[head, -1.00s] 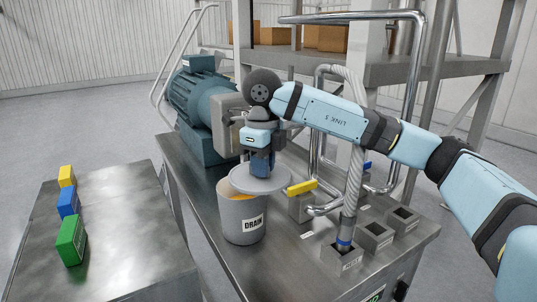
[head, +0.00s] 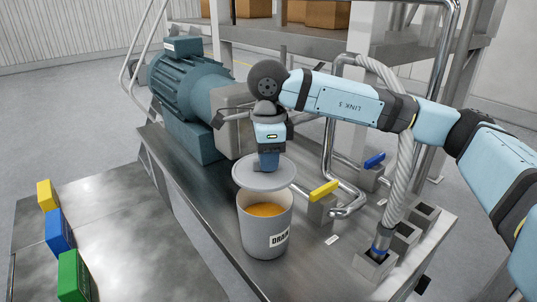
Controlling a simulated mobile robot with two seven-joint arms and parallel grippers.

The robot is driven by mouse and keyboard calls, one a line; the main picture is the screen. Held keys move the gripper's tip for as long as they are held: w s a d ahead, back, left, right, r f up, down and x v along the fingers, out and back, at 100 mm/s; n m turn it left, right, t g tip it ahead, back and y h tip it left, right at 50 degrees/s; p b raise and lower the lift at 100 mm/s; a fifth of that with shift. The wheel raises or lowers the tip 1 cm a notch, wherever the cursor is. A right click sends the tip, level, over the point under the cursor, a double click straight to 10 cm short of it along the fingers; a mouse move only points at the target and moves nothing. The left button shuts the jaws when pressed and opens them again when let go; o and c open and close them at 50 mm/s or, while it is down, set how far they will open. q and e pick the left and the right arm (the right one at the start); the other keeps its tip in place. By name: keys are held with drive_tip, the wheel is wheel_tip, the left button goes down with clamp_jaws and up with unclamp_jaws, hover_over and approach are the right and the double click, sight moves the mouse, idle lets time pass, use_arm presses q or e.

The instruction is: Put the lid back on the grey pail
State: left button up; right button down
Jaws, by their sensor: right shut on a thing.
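The grey pail (head: 264,233), labelled DRAIN, stands upright on the steel machine table. Its top is open and orange-yellow contents show inside. The round grey lid (head: 264,178) is above the pail, roughly level and apart from the rim, set toward its back. My right gripper (head: 269,163) points down and is shut on the lid from above; its fingertips and the grip point are mostly hidden by the gripper body. My left gripper is not in view.
A yellow-handled valve (head: 323,191) stands just right of the pail, with a blue-handled one (head: 374,160) behind. A braided hose (head: 402,165) and pipes rise at right. A teal motor (head: 190,95) is behind left. Yellow, blue and green blocks (head: 59,232) sit on the left table.

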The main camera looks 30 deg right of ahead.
drive_tip(key=shift+s+d+f+b, duration=0.15)
drive_tip(key=shift+f+b, duration=0.15)
drive_tip(key=shift+f, duration=0.6)
wheel_tip(320, 180, down, 4)
drive_tip(key=shift+r+b, duration=0.25)
drive_tip(key=shift+b, duration=0.65)
drive_tip(key=shift+f+b, duration=0.4)
drive_tip(key=shift+f, duration=0.05)
drive_tip(key=shift+f+b, duration=0.25)
drive_tip(key=shift+b, duration=1)
idle(0.7)
idle(0.3)
drive_tip(key=c, duration=0.6)
unclamp_jaws()
drive_tip(key=shift+o, duration=0.2)
drive_tip(key=shift+r, duration=0.15)
